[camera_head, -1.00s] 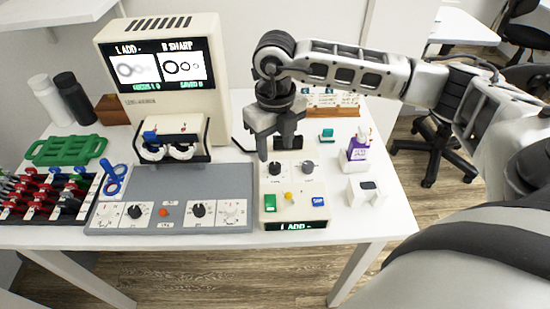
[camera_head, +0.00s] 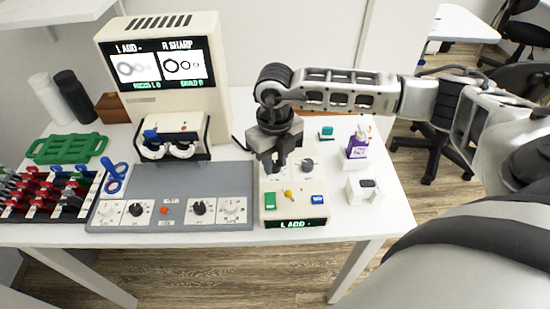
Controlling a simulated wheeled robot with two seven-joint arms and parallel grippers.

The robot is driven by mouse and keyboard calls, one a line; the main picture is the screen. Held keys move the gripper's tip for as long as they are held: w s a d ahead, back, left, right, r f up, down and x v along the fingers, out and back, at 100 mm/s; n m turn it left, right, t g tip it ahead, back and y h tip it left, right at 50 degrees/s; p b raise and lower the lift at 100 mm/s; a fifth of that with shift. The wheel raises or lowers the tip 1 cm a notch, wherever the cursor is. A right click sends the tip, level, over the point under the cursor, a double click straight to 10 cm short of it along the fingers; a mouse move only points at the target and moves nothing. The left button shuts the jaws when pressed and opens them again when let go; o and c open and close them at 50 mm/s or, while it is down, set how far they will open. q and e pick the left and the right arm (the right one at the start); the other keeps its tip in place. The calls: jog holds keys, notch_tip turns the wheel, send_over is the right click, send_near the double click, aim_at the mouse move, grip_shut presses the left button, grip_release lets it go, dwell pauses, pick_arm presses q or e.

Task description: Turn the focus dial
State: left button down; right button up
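A cream control box (camera_head: 292,207) stands on the white table in the middle of the view. It has two dials on top, a green button (camera_head: 270,201), a yellow lever (camera_head: 288,194), a blue button (camera_head: 318,199) and a lit "L ADD -" display at its front. The right dial (camera_head: 307,165) is grey. The left dark dial is mostly hidden by my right gripper (camera_head: 274,166), which points down right at it. I cannot tell whether the fingers touch or grip it. The dial labels are too small to read. The screen (camera_head: 160,67) reads "L ADD -" and "R SHARP". My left gripper is not in view.
A grey panel (camera_head: 150,188) with several knobs lies left of the control box, below a lens unit (camera_head: 172,126). A rack of red and black pieces (camera_head: 45,190) and a green tray (camera_head: 67,148) are far left.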

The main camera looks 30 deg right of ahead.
jog(key=shift+f+n+b, duration=0.1)
jog(key=shift+n+b, duration=1)
jog(key=shift+n, duration=0.1)
jog(key=n+b, duration=0.2)
jog(key=n, duration=0.1)
jog(key=shift+n+b, duration=1.25)
jog(key=shift+n, duration=0.35)
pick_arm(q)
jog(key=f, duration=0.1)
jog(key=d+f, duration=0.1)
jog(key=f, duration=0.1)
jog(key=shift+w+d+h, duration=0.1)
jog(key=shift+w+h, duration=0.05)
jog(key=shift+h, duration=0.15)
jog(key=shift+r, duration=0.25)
pick_arm(e)
jog(key=shift+r, duration=0.2)
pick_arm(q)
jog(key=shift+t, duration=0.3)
pick_arm(e)
jog(key=o, duration=1)
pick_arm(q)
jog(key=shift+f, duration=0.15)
